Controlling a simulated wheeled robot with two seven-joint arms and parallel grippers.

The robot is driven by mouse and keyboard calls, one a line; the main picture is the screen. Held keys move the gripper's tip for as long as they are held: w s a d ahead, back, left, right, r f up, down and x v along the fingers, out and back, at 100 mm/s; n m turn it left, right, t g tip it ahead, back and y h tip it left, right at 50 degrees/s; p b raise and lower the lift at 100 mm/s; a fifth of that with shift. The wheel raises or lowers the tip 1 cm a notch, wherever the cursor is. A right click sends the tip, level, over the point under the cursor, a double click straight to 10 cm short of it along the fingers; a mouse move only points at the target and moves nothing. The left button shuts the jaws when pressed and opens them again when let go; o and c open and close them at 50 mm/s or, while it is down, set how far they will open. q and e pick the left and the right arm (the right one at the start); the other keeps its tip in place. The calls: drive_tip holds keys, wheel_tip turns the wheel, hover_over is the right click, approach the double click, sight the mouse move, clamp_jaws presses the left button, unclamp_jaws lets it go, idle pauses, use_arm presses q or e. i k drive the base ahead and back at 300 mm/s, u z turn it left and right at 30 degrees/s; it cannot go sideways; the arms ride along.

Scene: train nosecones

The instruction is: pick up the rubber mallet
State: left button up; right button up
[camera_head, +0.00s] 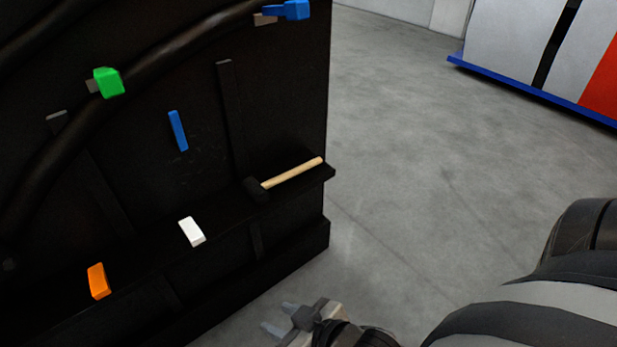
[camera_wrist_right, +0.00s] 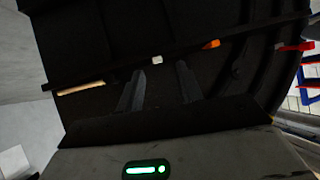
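The rubber mallet lies on a narrow black ledge (camera_head: 225,210) of the dark panel in the head view. Its pale wooden handle (camera_head: 292,173) points to the right, and its black head (camera_head: 257,189) is at the left, hard to tell from the dark ledge. In the right wrist view the handle (camera_wrist_right: 82,88) shows at the left, beyond the fingers. My right gripper (camera_head: 283,318) is at the bottom of the head view, below and apart from the mallet. In the wrist view its two fingers (camera_wrist_right: 160,90) stand apart with nothing between them. My left gripper is out of view.
A white block (camera_head: 192,231) and an orange block (camera_head: 98,280) are on the panel left of the mallet. A blue strip (camera_head: 178,130), a green block (camera_head: 108,82) and a blue clamp (camera_head: 290,10) are higher up. Grey floor right of the panel (camera_head: 400,150) is clear.

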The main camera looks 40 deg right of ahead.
sight(257, 192)
drive_tip(key=z, duration=0.85)
drive_tip(key=k, duration=0.6)
drive_tip(key=z, duration=0.95)
drive_tip(key=i, duration=1.8)
drive_tip(key=u, duration=1.15)
drive_tip(key=i, duration=0.35)
drive_tip(key=u, duration=0.25)
